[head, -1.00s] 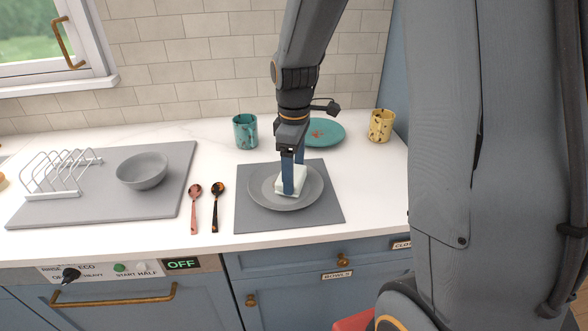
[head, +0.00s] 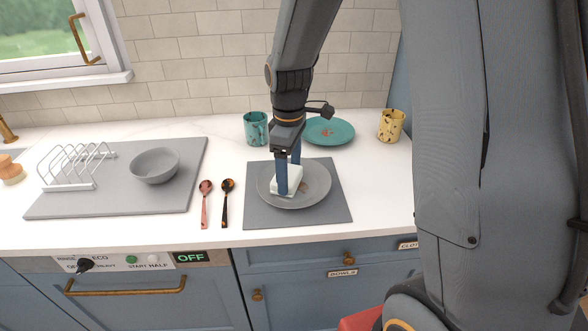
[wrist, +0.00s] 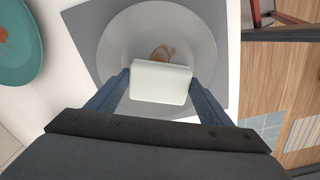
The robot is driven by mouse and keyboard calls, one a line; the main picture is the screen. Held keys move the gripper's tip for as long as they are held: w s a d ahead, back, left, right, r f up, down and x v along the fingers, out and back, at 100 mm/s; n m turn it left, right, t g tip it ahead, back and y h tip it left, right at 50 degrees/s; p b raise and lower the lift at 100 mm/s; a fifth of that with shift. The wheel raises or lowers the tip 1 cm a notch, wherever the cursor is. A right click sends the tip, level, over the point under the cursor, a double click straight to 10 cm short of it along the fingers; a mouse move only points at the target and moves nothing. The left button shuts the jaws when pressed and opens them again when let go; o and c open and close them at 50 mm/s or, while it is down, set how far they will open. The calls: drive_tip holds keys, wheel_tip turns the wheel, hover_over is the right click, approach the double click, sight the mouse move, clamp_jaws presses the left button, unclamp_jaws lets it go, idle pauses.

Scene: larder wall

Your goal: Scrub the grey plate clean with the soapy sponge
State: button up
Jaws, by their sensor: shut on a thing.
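The grey plate (head: 318,196) lies on a dark grey mat (head: 262,220) on the white counter. A brownish stain shows on the plate in the wrist view (wrist: 163,52), just beyond the sponge. My gripper (head: 288,184) is shut on the pale sponge (head: 287,178), with one blue finger on each side of it. The sponge also shows between the fingers in the wrist view (wrist: 161,83). It is over the left part of the plate in the head view and looks to be on its surface, though the contact underneath is hidden.
A teal plate (head: 338,134) with reddish stains, a teal mug (head: 255,129) and a yellow spotted mug (head: 391,126) stand behind. Two spoons (head: 205,205) lie left of the mat. A grey bowl (head: 155,165) and white rack (head: 70,168) stand on a grey board (head: 120,203).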

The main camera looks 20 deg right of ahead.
sight(303, 184)
drive_tip(key=shift+s, duration=0.1)
drive_tip(key=shift+s+d+r+p, duration=0.15)
drive_tip(key=shift+d+p, duration=0.55)
drive_tip(key=shift+d, duration=1.05)
drive_tip(key=shift+r+p, duration=2.6)
drive_tip(key=shift+r, duration=0.35)
drive_tip(key=shift+r, duration=0.1)
wheel_tip(303, 184, up, 3)
drive_tip(key=p, duration=0.2)
drive_tip(key=shift+p, duration=0.35)
